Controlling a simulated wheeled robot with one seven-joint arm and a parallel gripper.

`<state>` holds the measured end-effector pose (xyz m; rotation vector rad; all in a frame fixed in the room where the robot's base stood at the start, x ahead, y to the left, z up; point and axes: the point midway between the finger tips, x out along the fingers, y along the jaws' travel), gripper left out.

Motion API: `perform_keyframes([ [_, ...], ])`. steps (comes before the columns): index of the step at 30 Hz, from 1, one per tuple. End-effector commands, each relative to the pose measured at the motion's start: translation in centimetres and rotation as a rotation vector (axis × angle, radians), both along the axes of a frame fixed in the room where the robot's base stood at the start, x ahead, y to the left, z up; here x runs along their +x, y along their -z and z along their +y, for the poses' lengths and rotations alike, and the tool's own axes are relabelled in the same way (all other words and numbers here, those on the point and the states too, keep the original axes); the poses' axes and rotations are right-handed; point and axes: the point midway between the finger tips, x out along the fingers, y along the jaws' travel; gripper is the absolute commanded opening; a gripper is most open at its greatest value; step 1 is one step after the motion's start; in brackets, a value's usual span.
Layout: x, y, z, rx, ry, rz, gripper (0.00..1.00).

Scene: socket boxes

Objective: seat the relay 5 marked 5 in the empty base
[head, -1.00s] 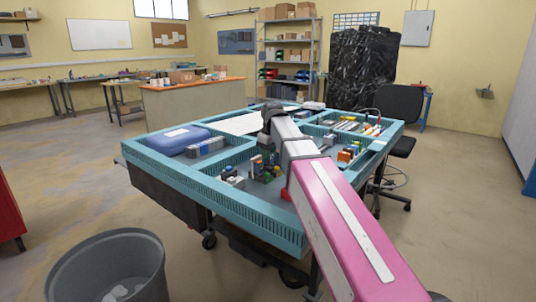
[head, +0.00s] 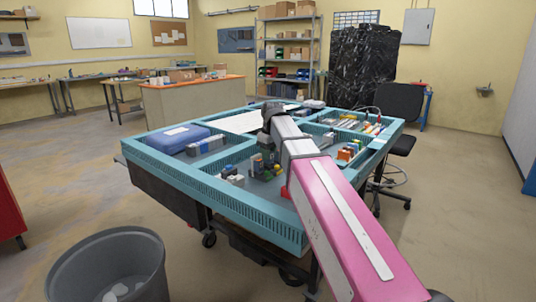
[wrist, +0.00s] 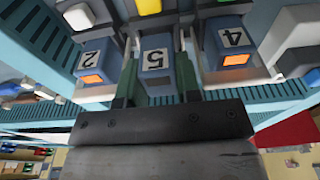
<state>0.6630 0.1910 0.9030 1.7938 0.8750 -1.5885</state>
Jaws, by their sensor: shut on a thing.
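In the wrist view, relay 5 (wrist: 156,58) is a blue-grey block with a white label marked 5. My gripper (wrist: 157,42) is shut on it, with one finger on each side. Relay 5 stands in line between a relay marked 2 (wrist: 91,62) on the left and a relay marked 4 (wrist: 229,44) on the right, both with lit orange windows. The underside of relay 5 and the empty base are hidden, so I cannot tell how deep it sits. In the head view my arm hides much of the gripper.
The teal-walled table (head: 245,213) is split into compartments. A blue case (head: 177,138) and a grey block (head: 208,145) lie at the left. Coloured parts (head: 348,151) lie to the right of my arm. The neighbouring relays stand close beside my fingers.

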Motion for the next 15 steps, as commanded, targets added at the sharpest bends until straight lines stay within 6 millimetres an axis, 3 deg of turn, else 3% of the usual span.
perform_keyframes([
  [15, -0.01, 0.8, 0.0, 0.0, 0.0, 0.0, 0.03],
])
